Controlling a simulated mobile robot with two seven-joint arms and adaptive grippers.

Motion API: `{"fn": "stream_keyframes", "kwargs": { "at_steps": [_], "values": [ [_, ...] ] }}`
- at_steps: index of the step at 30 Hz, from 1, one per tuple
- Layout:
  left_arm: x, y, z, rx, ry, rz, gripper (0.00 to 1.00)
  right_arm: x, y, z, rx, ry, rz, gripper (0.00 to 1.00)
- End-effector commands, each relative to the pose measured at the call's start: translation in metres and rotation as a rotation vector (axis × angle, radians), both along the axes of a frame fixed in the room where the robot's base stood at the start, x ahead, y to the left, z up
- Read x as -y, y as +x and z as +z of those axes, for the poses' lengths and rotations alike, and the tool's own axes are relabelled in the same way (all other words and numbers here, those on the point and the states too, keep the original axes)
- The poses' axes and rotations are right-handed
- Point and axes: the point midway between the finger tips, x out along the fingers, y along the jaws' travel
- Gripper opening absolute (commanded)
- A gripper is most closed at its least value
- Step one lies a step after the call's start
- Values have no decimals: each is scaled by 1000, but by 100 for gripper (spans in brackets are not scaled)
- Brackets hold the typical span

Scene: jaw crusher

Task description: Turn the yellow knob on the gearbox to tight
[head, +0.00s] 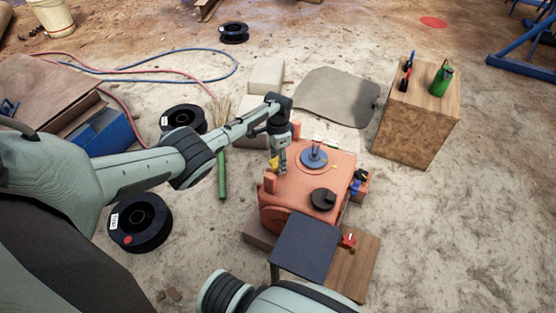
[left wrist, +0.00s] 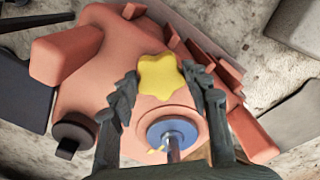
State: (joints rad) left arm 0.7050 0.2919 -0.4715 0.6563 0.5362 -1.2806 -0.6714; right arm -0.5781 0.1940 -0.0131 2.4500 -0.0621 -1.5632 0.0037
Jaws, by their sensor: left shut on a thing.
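The orange gearbox (head: 300,195) stands in the middle of the head view, and its body also fills much of the left wrist view (left wrist: 110,50). The yellow knob (left wrist: 160,76) is star-shaped and sits on the gearbox's upper face. In the head view only a small part of the knob (head: 274,164) shows beside my fingers. My left gripper (head: 281,160) reaches down to it from above. In the left wrist view its dark ridged fingers (left wrist: 163,84) are on either side of the knob, shut on it. My right gripper is out of view. No tightness marking can be read.
A blue disc with a metal post (head: 314,157) and a black cap (head: 323,198) stand on the gearbox close to the knob. A dark square panel (head: 305,246) is in front. A wooden block with tools (head: 415,130) stands to the right. Black spools (head: 140,222) lie to the left.

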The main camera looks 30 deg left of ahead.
Motion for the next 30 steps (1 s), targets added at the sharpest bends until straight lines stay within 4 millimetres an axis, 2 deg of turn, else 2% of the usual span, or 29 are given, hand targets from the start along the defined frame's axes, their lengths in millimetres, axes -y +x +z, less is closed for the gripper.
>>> {"fn": "stream_keyframes", "kwargs": {
  "at_steps": [7,21,22,26,30],
  "values": [
    [0,0,0,-2,-1,-61,18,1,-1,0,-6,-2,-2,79],
    [1,0,0,-1,-2,-71,18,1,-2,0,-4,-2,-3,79],
    [1,0,0,-1,-1,-71,51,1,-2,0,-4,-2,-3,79],
    [0,0,0,-1,-1,-70,67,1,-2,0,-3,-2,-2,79],
    [0,0,0,-1,-1,-70,68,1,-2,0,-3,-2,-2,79]
  ]
}}
